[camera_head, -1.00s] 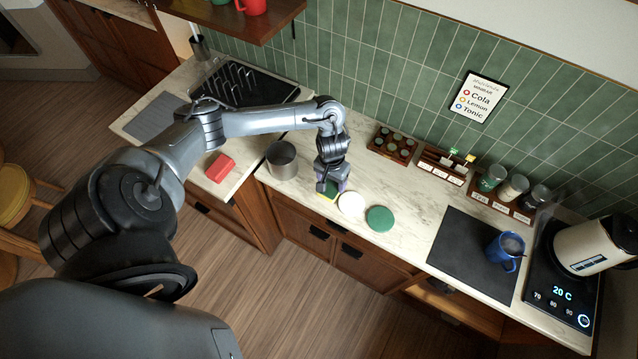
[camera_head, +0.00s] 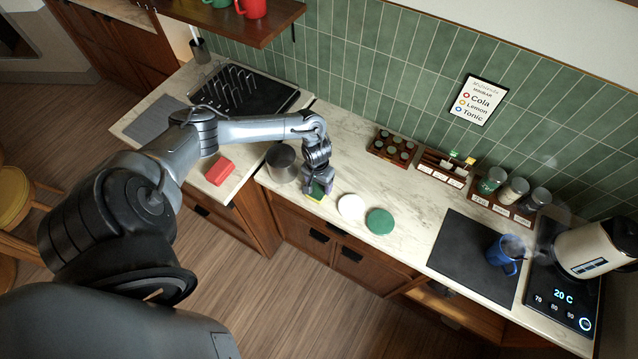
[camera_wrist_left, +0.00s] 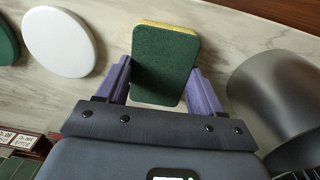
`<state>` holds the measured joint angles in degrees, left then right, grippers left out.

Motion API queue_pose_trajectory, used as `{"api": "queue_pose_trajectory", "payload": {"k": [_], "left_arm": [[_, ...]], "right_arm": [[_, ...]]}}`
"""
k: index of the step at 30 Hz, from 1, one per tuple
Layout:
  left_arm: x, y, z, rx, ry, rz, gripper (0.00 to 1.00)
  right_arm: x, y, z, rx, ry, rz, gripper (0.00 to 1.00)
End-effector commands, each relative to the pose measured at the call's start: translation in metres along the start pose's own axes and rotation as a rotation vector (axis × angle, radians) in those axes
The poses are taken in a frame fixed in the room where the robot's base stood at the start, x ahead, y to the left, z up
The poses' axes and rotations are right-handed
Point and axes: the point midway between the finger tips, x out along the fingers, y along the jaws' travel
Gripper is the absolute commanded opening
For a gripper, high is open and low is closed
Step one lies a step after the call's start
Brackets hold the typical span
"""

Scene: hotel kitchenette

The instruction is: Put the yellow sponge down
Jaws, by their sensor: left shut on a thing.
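The sponge (camera_head: 317,191), yellow with a dark green face, is at the counter's front edge between the metal pot and the white disc. In the left wrist view the sponge (camera_wrist_left: 163,65) shows its green face, with a strip of yellow along the far edge. My left gripper (camera_head: 317,184) is shut on it, with a purple finger on each side (camera_wrist_left: 160,82). The sponge is at or just above the counter; I cannot tell whether it touches. My right gripper is not in view.
A metal pot (camera_head: 282,163) stands close to the left of the sponge. A white disc (camera_head: 351,207) and a green disc (camera_head: 380,221) lie to its right. A red block (camera_head: 220,170) lies farther left. The marble counter (camera_head: 345,150) behind is bare.

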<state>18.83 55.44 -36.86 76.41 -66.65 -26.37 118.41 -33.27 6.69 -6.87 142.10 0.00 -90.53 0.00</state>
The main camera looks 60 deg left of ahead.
Motion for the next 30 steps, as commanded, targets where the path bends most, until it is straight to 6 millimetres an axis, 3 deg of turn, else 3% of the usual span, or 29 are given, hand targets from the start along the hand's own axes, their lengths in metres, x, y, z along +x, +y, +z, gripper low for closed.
{"api": "queue_pose_trajectory", "payload": {"k": [8, 9, 14, 24, 30], "left_arm": [[0.002, 0.0, 0.0, -0.001, 0.0, 0.0, 0.28], [0.003, 0.0, 0.0, -0.001, 0.0, 0.0, 0.68], [0.002, 0.0, 0.0, -0.001, 0.0, 0.0, 0.92], [0.0, 0.0, -0.001, 0.0, 0.001, 0.0, 0.92], [-0.02, 0.0, -0.001, 0.001, 0.002, 0.002, 0.92]], "right_arm": [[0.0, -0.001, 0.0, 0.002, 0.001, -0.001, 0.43], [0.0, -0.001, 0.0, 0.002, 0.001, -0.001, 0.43], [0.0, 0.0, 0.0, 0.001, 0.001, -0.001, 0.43], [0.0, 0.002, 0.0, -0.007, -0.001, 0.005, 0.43], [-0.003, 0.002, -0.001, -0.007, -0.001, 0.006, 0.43]]}}
